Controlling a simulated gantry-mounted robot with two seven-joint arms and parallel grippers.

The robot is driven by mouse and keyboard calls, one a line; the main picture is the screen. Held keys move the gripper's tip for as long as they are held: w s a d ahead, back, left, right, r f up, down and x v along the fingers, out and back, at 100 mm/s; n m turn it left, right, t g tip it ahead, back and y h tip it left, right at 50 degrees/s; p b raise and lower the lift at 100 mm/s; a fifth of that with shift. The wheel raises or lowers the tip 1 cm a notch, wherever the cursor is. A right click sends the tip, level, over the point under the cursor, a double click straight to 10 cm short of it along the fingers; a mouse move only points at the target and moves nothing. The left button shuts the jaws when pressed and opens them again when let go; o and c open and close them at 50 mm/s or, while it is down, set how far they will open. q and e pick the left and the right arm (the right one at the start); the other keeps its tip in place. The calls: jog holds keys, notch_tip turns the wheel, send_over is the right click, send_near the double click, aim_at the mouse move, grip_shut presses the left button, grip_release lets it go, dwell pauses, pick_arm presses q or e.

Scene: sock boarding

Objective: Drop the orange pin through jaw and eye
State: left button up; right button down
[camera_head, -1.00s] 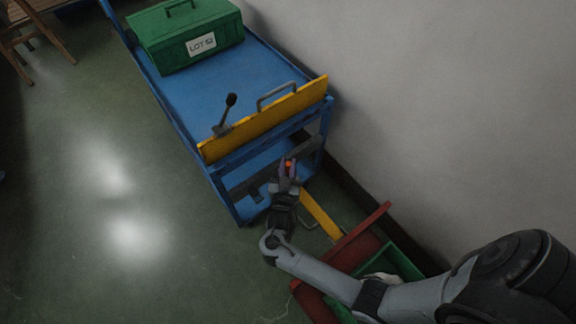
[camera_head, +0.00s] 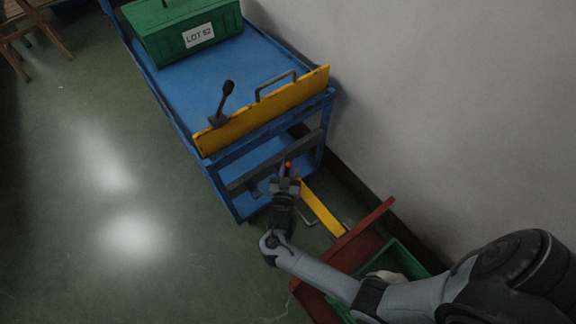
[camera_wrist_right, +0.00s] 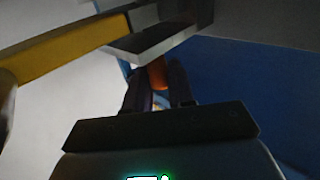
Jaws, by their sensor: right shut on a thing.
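The orange pin (camera_head: 288,164) is upright between the fingers of my right gripper (camera_head: 286,175), at the near end of the blue trolley. The right wrist view shows the pin (camera_wrist_right: 158,75) between two dark fingers (camera_wrist_right: 160,88), close to a grey metal piece (camera_wrist_right: 155,42). The yellow drawbar (camera_head: 322,208) runs from the red cart toward the trolley, and shows in the wrist view (camera_wrist_right: 60,52). I cannot tell jaw from eye there, nor whether the pin tip is in either. My left gripper is not in view.
The blue trolley (camera_head: 262,62) carries a green box (camera_head: 185,40) labelled LOT 62. A red cart (camera_head: 355,245) with a green bin (camera_head: 397,262) is near the wall.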

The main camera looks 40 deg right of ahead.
jog(key=c, duration=0.9)
grip_release()
jog(key=r+p, duration=0.3)
jog(key=s+r+p, duration=0.1)
jog(key=r, duration=0.1)
jog(key=shift+d+r+p, duration=0.1)
jog(key=shift+d+p, duration=0.15)
jog(key=shift+p, duration=0.05)
jog(key=s+d+r+p, duration=0.1)
jog(key=s+r+p, duration=0.1)
jog(key=s, duration=0.1)
jog(key=s+d+r+p, duration=0.2)
jog(key=s, duration=0.1)
jog(key=s+d+r+p, duration=0.1)
jog(key=s+d+p, duration=0.1)
jog(key=s, duration=0.1)
jog(key=shift+s+r, duration=0.15)
jog(key=shift+r, duration=0.25)
